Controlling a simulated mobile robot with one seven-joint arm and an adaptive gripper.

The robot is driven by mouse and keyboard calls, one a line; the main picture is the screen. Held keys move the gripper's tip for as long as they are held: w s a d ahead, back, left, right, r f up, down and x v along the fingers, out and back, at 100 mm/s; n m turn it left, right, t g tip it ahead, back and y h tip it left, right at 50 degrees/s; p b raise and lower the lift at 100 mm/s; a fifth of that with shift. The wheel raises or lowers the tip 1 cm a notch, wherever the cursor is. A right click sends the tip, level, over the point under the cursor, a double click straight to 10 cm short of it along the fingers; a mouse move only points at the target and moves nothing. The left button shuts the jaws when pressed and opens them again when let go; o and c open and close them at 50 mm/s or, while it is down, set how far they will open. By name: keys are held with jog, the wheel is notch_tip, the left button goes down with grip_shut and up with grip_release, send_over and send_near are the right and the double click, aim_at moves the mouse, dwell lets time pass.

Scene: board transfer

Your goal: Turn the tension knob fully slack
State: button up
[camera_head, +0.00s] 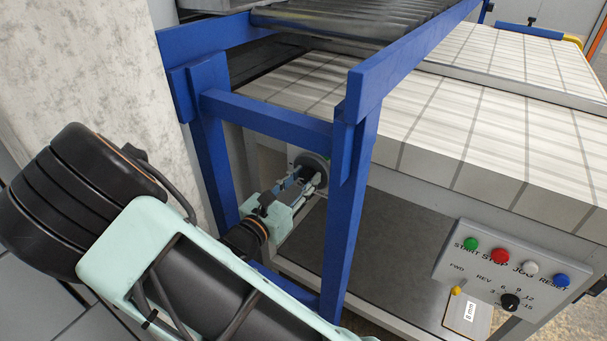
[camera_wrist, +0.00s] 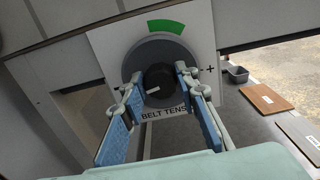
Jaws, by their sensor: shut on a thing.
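The tension knob is a round black knob (camera_wrist: 159,80) on a grey dial disc, mounted on a pale plate (camera_wrist: 111,51). The plate reads "BELT TENS", the rest of the word being hidden by a finger. A green arc (camera_wrist: 166,27) lies above the disc and a "+" mark to its right. My gripper (camera_wrist: 160,92) has its blue-padded fingers on either side of the knob, shut on it. In the head view the dark disc (camera_head: 313,168) shows behind the blue frame, with my gripper (camera_head: 308,178) reaching it from the lower left. The fingers partly cover the knob.
A blue frame post (camera_head: 346,220) stands just right of my gripper, with a blue crossbar (camera_head: 265,118) above. A control panel (camera_head: 500,275) with several buttons is at right. In the wrist view, a small grey bin (camera_wrist: 237,74) and a brown board (camera_wrist: 266,98) lie at right.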

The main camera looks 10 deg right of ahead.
jog(key=o, duration=1.1)
jog(key=v, duration=1.2)
jog(key=shift+s, duration=0.1)
